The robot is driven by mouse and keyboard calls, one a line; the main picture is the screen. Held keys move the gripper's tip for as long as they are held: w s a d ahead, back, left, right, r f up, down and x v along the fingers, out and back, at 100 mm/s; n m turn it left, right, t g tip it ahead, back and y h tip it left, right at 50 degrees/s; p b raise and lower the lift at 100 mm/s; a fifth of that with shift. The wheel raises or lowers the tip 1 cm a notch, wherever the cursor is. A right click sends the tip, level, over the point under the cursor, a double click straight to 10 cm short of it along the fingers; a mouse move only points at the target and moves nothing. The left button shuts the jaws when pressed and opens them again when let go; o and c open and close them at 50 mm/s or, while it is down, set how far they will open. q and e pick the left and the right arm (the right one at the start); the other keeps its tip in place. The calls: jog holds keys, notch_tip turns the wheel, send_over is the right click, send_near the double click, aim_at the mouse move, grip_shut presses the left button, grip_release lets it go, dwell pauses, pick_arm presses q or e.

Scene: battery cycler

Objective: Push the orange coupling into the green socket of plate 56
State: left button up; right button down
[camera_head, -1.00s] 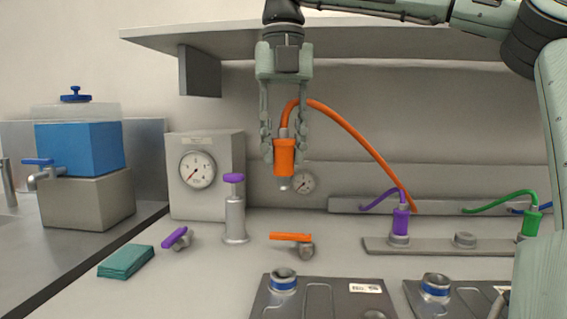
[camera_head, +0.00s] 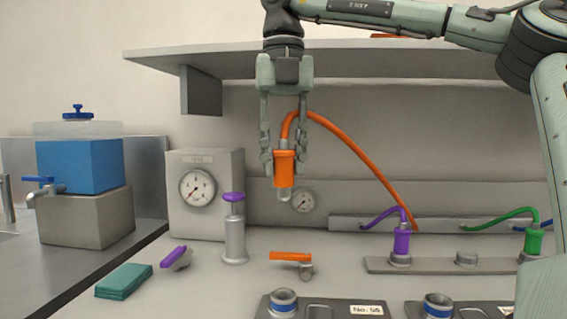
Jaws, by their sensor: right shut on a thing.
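The orange coupling (camera_head: 284,168) hangs upright, metal tip down, between the fingers of my right gripper (camera_head: 284,155). The gripper is shut on it and points straight down. An orange hose (camera_head: 350,146) arches from the coupling's top down to the right, to the back rail. The coupling is in the air, above the bench. A dark plate (camera_head: 330,305) at the bottom edge has a "No." label whose last digit is hard to read. It bears a socket with a blue ring (camera_head: 284,302). No green socket shows; the plate's lower part is cut off. My left gripper is out of view.
A second dark plate with a blue-ringed socket (camera_head: 438,305) lies to the right. Behind are purple (camera_head: 401,242) and green (camera_head: 534,240) couplings on a rail. An orange-handled valve (camera_head: 291,257) and purple-topped post (camera_head: 234,230) stand on the bench. A shelf (camera_head: 400,64) hangs above.

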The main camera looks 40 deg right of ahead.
jog(key=shift+r, duration=1.55)
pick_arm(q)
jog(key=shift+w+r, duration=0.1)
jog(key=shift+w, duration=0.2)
pick_arm(e)
jog(key=shift+r, duration=0.3)
jog(key=shift+f, duration=0.1)
